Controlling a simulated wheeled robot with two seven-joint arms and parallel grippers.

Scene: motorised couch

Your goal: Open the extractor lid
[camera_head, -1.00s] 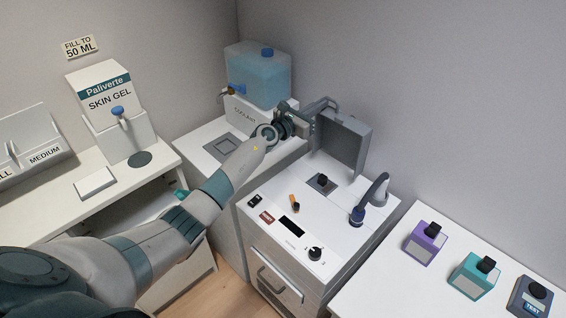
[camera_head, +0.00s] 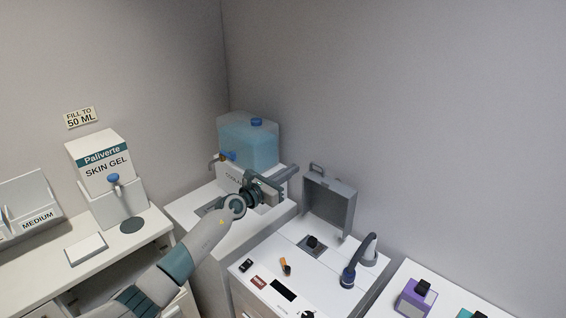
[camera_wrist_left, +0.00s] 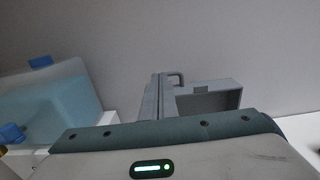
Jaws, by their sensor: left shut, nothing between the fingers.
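The extractor lid (camera_head: 328,205) is a grey, shallow box-shaped cover with a handle (camera_head: 317,168) on its top edge. It stands upright and open at the back of the white unit, and its hollow side shows. It also shows in the left wrist view (camera_wrist_left: 210,97), beyond the fingers. My left gripper (camera_head: 292,172) is shut and empty, just left of the lid and apart from it in the head view. Its fingers show in the left wrist view (camera_wrist_left: 156,96). My right gripper is not in view.
A blue coolant tank (camera_head: 248,145) stands left of the lid, close behind my left gripper. A dark blue hose nozzle (camera_head: 349,277) rises at the right of the unit. A dark square fitting (camera_head: 312,243) lies before the lid.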

